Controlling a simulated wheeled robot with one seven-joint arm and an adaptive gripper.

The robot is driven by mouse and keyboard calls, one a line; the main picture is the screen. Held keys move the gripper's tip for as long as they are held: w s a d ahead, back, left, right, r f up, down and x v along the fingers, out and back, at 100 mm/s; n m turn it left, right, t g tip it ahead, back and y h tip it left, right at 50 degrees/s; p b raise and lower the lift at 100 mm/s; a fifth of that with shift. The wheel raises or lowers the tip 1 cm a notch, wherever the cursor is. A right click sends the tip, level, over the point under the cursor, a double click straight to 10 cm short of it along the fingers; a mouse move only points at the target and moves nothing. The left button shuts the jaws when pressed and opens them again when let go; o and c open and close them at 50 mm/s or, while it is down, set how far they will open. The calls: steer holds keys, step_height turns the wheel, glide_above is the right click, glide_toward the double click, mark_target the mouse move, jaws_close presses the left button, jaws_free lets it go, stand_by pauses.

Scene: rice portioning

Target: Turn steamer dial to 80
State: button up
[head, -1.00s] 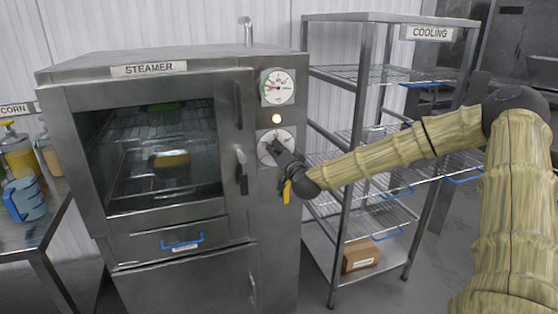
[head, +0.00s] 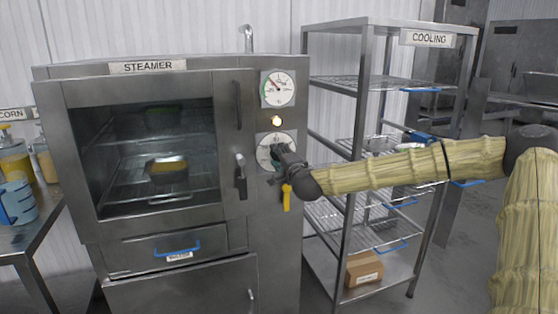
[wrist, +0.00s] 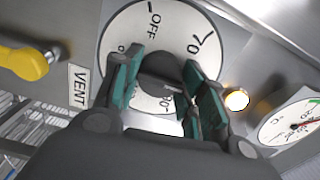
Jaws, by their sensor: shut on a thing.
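The steamer (head: 150,230) is a steel cabinet with a glass door, at the left in the head view. Its round white dial (head: 268,152) is on the right-hand panel, below a lit orange lamp (head: 276,121) and a gauge (head: 278,88). In the wrist view the dial plate (wrist: 118,38) shows OFF, a 70 mark and a partly covered 90. My gripper (wrist: 160,85) is shut on the dark dial knob (wrist: 163,68), with a green-padded finger on each side. The fingers and knob hide much of the scale, so the exact setting cannot be read.
A yellow vent handle (head: 287,198) is just below the dial; it also shows in the wrist view (wrist: 25,63). A wire cooling rack (head: 350,130) stands close on the right. A steel table (head: 35,222) with bottles and a blue-handled jug (head: 17,202) is at the left.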

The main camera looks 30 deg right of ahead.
steer(key=shift+d+r, duration=0.25)
steer(key=shift+d, duration=0.05)
steer(key=o, duration=1)
steer(key=shift+o, duration=0.2)
steer(key=shift+s+d+f, duration=0.1)
steer(key=shift+d, duration=0.1)
steer(key=v, duration=1.2)
steer(key=shift+a, duration=0.15)
steer(key=shift+f, duration=0.1)
